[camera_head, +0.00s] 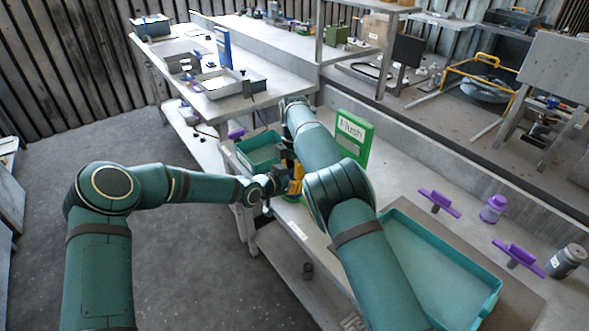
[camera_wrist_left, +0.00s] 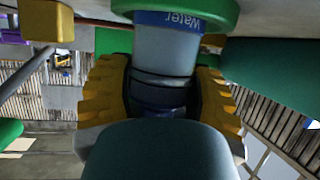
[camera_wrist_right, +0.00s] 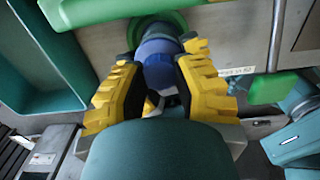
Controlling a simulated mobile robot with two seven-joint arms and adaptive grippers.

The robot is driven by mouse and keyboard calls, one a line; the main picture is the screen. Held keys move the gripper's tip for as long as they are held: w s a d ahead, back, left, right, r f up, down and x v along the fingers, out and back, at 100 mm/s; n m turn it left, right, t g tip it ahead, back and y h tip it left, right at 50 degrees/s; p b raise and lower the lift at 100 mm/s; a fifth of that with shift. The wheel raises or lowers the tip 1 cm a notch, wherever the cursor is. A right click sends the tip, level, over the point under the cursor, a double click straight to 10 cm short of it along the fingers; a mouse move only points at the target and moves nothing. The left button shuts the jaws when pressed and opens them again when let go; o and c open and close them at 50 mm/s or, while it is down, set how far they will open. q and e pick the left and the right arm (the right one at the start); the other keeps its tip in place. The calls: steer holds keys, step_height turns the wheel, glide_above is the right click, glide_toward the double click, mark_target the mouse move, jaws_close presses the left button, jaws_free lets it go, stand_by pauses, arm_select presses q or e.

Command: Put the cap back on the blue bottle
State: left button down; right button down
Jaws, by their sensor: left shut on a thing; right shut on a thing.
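The bottle (camera_wrist_left: 165,50) shows in the left wrist view as a grey-blue body between the yellow fingers of my left gripper (camera_wrist_left: 163,95). Its far end meets a green round piece with a blue band reading "Water" (camera_wrist_left: 182,20). My left gripper is shut on the bottle. In the right wrist view a round blue cap (camera_wrist_right: 158,50) lies between the fingertips of my right gripper (camera_wrist_right: 158,68), which is shut on it. A green round piece (camera_wrist_right: 157,22) is just beyond. Whether the cap touches the bottle I cannot tell. In the head view my right arm largely hides both.
A green "Flush" sign (camera_head: 353,135) stands behind my right arm. A green tray (camera_head: 258,150) is left of it, and a larger teal tray (camera_head: 482,305) lies at the right. Purple-handled items (camera_head: 440,203), a purple bottle (camera_head: 493,208) and a grey jar (camera_head: 566,261) stand farther right.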

steer(key=c, duration=0.8)
jaws_free()
steer(key=shift+r, duration=2.3)
steer(key=o, duration=0.7)
arm_select(q)
steer(key=shift+c, duration=0.8)
jaws_free()
steer(key=shift+a, duration=0.1)
